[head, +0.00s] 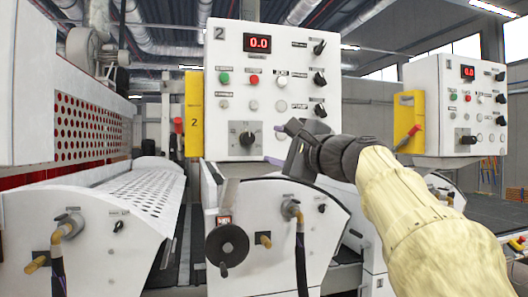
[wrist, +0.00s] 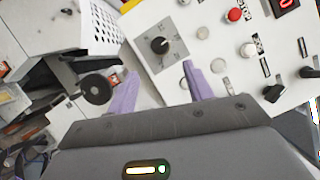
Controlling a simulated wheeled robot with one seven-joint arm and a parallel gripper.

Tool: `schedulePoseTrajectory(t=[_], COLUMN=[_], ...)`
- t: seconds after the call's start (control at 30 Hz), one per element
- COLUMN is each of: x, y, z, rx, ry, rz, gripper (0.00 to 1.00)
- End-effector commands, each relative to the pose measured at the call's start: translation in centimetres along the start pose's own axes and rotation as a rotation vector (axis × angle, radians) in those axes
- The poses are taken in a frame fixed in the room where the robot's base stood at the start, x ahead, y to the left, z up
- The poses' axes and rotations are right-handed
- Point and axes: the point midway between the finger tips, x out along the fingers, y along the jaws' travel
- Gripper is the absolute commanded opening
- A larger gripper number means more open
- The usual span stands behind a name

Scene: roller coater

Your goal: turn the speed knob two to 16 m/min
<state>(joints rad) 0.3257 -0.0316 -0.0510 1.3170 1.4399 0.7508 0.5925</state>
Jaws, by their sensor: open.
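The control panel marked 2 (head: 228,80) stands upright in the middle of the head view. Its speed knob (head: 246,139) is a black dial on a grey square scale plate at the panel's lower left. The knob also shows in the wrist view (wrist: 160,45), beyond the fingertips. The red display (head: 257,43) above reads 0.0. My gripper (head: 278,142) is just right of the knob in the head view, with its purple fingers apart and empty. In the wrist view my gripper (wrist: 158,80) is open, and the knob lies ahead of the gap, apart from both fingers.
Several black selector switches (head: 319,79) line the panel's right side, beside green, red and white buttons (head: 253,79). A black handwheel (head: 227,246) sits below on the white machine housing. A second panel (head: 455,105) stands at the right, with a yellow plate (head: 407,120) beside it.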

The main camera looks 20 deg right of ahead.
Motion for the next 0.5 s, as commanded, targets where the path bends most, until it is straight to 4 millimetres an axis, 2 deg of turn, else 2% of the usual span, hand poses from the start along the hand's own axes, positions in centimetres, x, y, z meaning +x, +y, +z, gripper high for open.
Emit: schedulePoseTrajectory(t=[0.1,0.23,0.33,0.5], x=[-2.5,-4.7,-5.7,-6.2], y=[0.2,0.1,0.1,0.0], z=[-0.1,-0.1,-0.1,-0.1], rx=[0.0,0.0,0.0,0.001], ry=[0.002,0.002,0.0,0.0], rz=[-0.001,-0.001,0.0,0.0], gripper=[0.51,0.51,0.51,0.51])
